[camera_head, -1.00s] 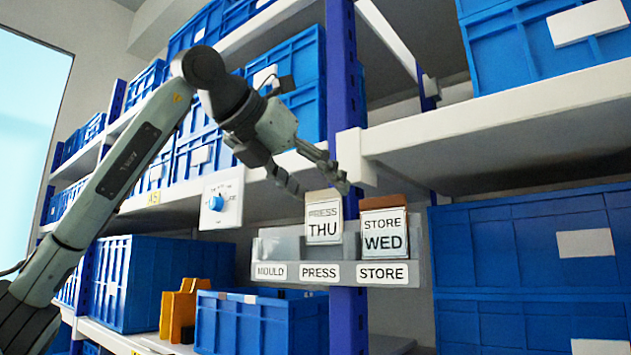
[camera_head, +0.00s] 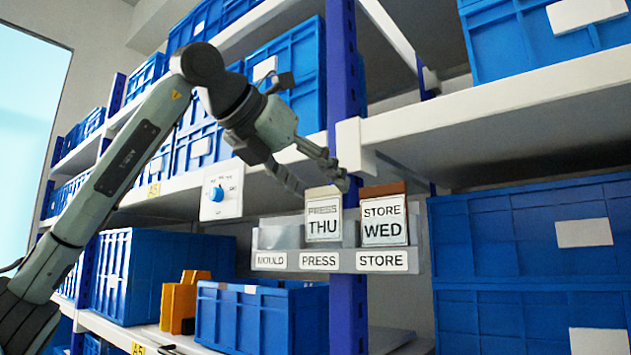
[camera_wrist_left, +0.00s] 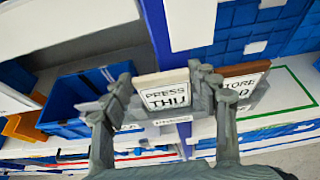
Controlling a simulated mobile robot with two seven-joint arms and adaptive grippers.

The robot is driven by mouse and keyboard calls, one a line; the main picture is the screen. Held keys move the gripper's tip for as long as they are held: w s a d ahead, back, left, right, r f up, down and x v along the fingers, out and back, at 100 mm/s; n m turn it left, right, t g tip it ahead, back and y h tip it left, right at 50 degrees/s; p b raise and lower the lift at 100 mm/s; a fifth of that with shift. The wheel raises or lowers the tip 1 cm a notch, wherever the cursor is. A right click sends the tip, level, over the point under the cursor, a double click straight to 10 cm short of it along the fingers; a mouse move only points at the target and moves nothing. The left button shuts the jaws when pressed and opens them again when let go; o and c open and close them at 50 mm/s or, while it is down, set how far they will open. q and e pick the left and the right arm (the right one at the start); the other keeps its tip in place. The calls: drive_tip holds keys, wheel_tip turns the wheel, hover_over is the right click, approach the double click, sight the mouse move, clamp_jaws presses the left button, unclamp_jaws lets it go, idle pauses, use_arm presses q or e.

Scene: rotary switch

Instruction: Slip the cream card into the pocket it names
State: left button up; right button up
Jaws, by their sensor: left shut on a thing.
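The cream card (camera_head: 323,217) reads PRESS THU and stands upright at the middle pocket of the rack (camera_head: 262,238), above the PRESS label (camera_head: 319,261). My left gripper (camera_head: 318,183) is shut on the card's upper part. In the left wrist view the cream card (camera_wrist_left: 166,92) lies between the fingers of my left gripper (camera_wrist_left: 163,92). A brown-topped card (camera_head: 384,220) reading STORE WED stands above the STORE label (camera_head: 382,261). The space above the MOULD label (camera_head: 270,261) holds no card. I cannot tell whether the cream card touches the pocket's bottom. My right gripper is not in view.
A white rotary switch panel (camera_head: 221,193) with a blue knob is left of the rack. A blue post (camera_head: 347,320) runs behind the rack. Blue bins (camera_head: 525,240) fill the shelves on both sides. Orange holders (camera_head: 180,303) stand at the lower left.

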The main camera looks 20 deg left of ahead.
use_arm(q)
drive_tip(key=o, duration=0.9)
drive_tip(key=v, duration=1.2)
